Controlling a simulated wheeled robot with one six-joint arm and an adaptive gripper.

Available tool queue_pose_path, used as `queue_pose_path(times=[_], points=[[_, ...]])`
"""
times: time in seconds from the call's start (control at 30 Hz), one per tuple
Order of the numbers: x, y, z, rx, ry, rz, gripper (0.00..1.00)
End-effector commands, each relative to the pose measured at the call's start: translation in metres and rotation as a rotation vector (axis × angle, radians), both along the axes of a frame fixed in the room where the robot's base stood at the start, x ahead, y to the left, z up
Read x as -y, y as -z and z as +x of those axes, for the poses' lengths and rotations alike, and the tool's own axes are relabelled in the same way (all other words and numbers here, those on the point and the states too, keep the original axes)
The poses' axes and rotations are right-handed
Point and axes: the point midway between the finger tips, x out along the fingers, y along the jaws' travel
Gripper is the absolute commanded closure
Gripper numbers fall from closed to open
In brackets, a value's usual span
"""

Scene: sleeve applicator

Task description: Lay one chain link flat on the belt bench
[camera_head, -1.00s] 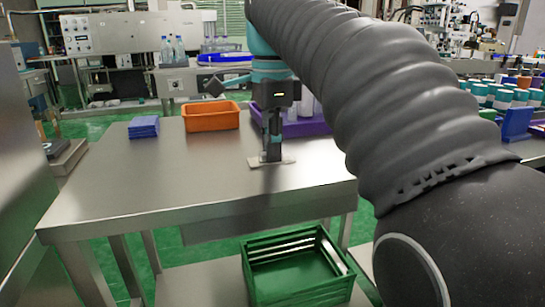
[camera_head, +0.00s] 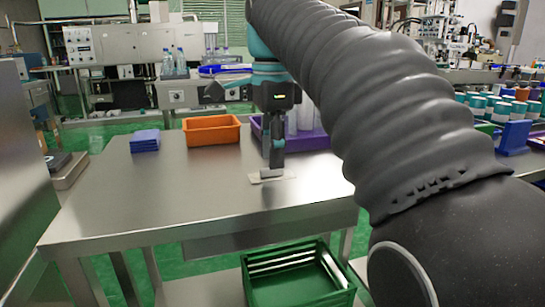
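The steel-topped bench (camera_head: 120,205) fills the middle of the view. A thin, pale flat piece (camera_head: 286,177) lies on its top near the right side. It is too small to tell whether it is a chain link or a pad. My gripper (camera_head: 272,174) points straight down, with its fingertips right at this piece and covering part of it. The fingers are seen nearly edge-on, so any gap between them, or anything held there, is hidden.
An orange bin (camera_head: 211,131), a stack of blue pieces (camera_head: 145,141) and a purple tray (camera_head: 313,141) stand along the bench's back. A green crate (camera_head: 296,292) sits below the front edge. The bench's front left is clear. Several teal-capped containers stand at the right.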

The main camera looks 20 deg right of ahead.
Motion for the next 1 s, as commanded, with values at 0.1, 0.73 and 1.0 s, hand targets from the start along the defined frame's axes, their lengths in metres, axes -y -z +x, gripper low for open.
queue_pose_path(times=[0.1, 0.73, 1.0], points=[[0.0, -0.029, 0.001, 0.002, 0.0, 0.0, 0.6], [0.0, -0.099, 0.0, -0.001, 0.0, 0.0, 0.6], [0.0, -0.099, 0.0, -0.001, 0.0, 0.0, 0.6]])
